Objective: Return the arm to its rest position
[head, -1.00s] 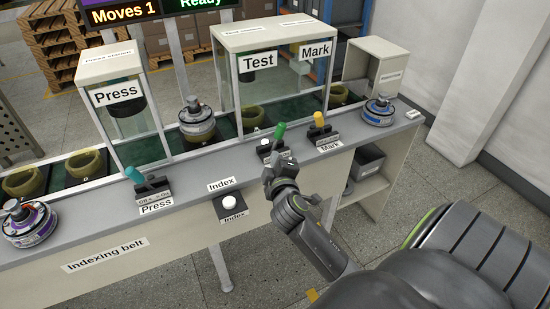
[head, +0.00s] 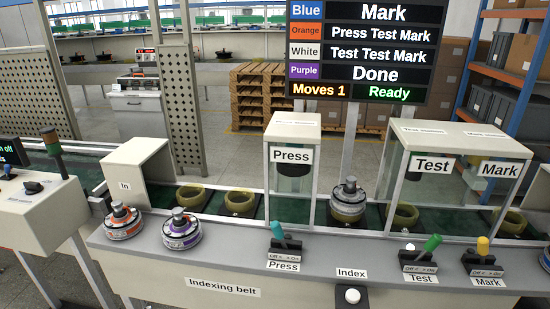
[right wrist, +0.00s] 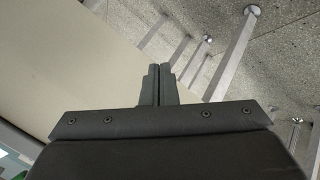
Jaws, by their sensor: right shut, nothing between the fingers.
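My right gripper (right wrist: 158,85) shows in the right wrist view with its two fingers together and nothing between them. It is over the floor beside a pale panel (right wrist: 75,60). Neither gripper shows in the head view now. The bench holds a teal Press lever (head: 277,232), a green Test lever (head: 432,244), a yellow Mark lever (head: 482,247) and a white Index button (head: 352,295). A hub motor with a white ring (head: 348,200) sits on the belt between the Press and Test housings.
An orange hub motor (head: 123,223) and a purple one (head: 181,230) stand on the bench's left part. A blue one (head: 545,258) is cut off at the right edge. The board (head: 365,50) reads Moves 1, Ready. Metal legs (right wrist: 232,55) rise near my right gripper.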

